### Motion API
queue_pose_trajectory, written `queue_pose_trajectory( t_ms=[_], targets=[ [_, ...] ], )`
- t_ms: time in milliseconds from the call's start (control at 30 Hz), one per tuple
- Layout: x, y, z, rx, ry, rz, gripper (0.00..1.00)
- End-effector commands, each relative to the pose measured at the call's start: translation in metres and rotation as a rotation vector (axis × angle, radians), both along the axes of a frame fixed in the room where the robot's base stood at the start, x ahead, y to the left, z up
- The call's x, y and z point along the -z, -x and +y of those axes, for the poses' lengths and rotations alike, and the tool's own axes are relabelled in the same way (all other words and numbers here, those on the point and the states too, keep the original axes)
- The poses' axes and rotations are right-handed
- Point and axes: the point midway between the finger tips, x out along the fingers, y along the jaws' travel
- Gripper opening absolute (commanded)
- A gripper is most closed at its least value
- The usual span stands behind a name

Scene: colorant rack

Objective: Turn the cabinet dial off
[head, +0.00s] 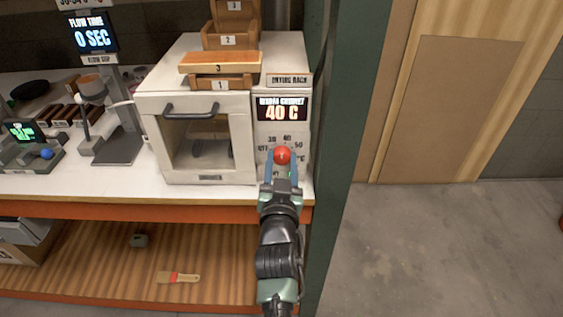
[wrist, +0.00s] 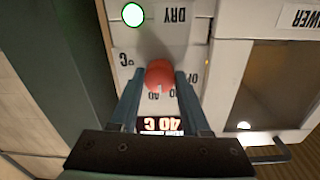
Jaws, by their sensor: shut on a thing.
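The white cabinet (head: 215,175) stands on the bench with its windowed door closed. Its right panel has a display (head: 282,109) reading 40 C, with temperature and OFF markings below it. The red dial knob (head: 282,155) sits on that panel under the markings. My gripper (head: 282,172) reaches up to the panel and is shut on the red knob. In the wrist view the knob (wrist: 160,76) is between my two fingertips (wrist: 160,84), and the picture is upside down. The fingers hide some of the markings, and the dial's exact pointing is hard to tell.
A green post (head: 345,150) stands close to the right of the cabinet. Wooden drying rack trays (head: 220,62) sit on top. A stand (head: 115,120) and small scale (head: 30,145) are to the left. A brush (head: 178,277) lies on the lower shelf.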

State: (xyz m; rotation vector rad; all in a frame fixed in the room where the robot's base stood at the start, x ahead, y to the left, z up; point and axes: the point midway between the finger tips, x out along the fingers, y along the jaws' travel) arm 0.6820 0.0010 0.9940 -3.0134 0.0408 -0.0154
Motion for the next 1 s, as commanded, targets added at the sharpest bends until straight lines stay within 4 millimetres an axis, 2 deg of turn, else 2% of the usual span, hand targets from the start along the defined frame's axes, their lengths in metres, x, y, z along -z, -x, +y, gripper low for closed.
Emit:
queue_pose_trajectory(
  t_ms=[1000],
  targets=[
    [0.0002,0.0002,-0.0013,-0.001,0.961,0.002,0.0]
  ],
)
